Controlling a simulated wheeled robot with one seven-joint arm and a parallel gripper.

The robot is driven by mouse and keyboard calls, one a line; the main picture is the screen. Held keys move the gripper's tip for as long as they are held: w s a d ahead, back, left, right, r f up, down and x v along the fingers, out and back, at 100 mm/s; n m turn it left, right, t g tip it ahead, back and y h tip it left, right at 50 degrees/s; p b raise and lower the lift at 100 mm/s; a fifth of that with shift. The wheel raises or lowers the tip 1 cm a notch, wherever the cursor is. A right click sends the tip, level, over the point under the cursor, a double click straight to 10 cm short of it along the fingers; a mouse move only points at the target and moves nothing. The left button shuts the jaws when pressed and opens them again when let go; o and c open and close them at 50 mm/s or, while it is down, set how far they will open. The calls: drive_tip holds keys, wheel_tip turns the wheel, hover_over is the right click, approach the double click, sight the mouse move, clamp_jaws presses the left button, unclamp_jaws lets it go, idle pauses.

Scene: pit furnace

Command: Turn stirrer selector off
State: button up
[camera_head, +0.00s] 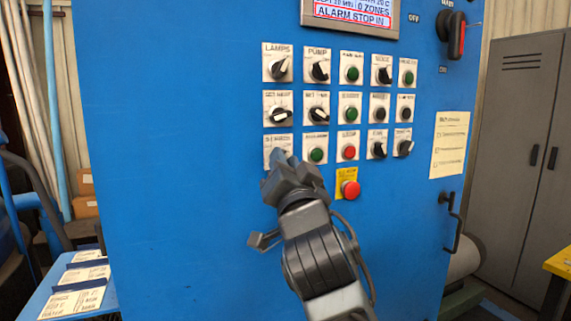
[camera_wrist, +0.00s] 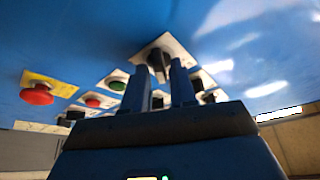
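The stirrer selector is the knob on the bottom-left plate (camera_head: 269,142) of the blue panel's switch grid; its label is blurred. My gripper (camera_head: 284,160) is in front of that plate and hides most of its knob in the head view. In the wrist view a dark knob (camera_wrist: 157,64) on a pale plate shows just past and between the fingertips of my gripper (camera_wrist: 159,76). The two fingers stand apart with a gap, one on each side of the knob. Whether they touch it, I cannot tell. The knob's pointing direction is unclear.
A green button (camera_head: 316,154) and a red button (camera_head: 348,152) sit right of the selector. A red emergency button (camera_head: 350,189) is below them. Two knobs (camera_head: 281,115) (camera_head: 317,115) are just above. A display (camera_head: 350,14) shows an alarm message. A door handle (camera_head: 452,220) sticks out at right.

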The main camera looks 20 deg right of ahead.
clamp_jaws()
drive_tip(key=shift+n, duration=0.3)
drive_tip(key=n+y+b, duration=0.1)
drive_tip(key=n+y, duration=0.2)
drive_tip(key=n, duration=0.2)
drive_tip(key=n+y+b, duration=0.1)
drive_tip(key=n+y, duration=0.2)
drive_tip(key=n, duration=0.3)
drive_tip(key=n+y+b, duration=0.1)
drive_tip(key=n+y, duration=0.2)
drive_tip(key=n, duration=0.2)
drive_tip(key=shift+d+f+n, duration=0.15)
drive_tip(key=shift+n, duration=0.25)
